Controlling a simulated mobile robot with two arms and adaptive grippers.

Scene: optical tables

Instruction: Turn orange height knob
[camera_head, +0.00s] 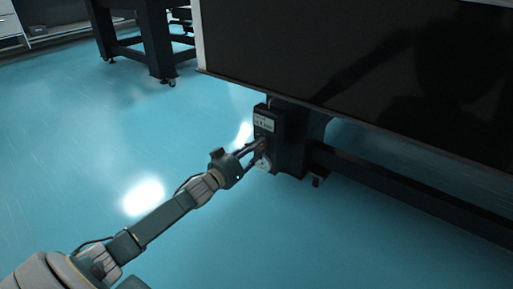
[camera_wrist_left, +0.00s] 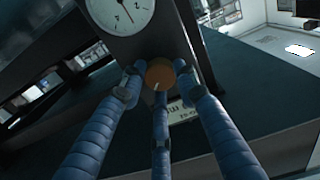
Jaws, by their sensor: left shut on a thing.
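The orange height knob (camera_wrist_left: 160,73) sits on a dark control box (camera_head: 268,124) at the leg of a black optical table. In the left wrist view it is round, with a small light mark near its lower edge. My left gripper (camera_wrist_left: 160,85) has its three blue fingers around the knob and is shut on it. In the head view my left gripper (camera_head: 258,149) reaches the box from the lower left, and its fingers largely cover the knob. My right gripper is in neither view.
A white round dial (camera_wrist_left: 120,12) with numbers and a needle is on the box beside the knob. The black table top (camera_head: 380,70) overhangs the box at the right. Another dark table (camera_head: 155,45) stands at the back left. The blue floor (camera_head: 90,140) at left is clear.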

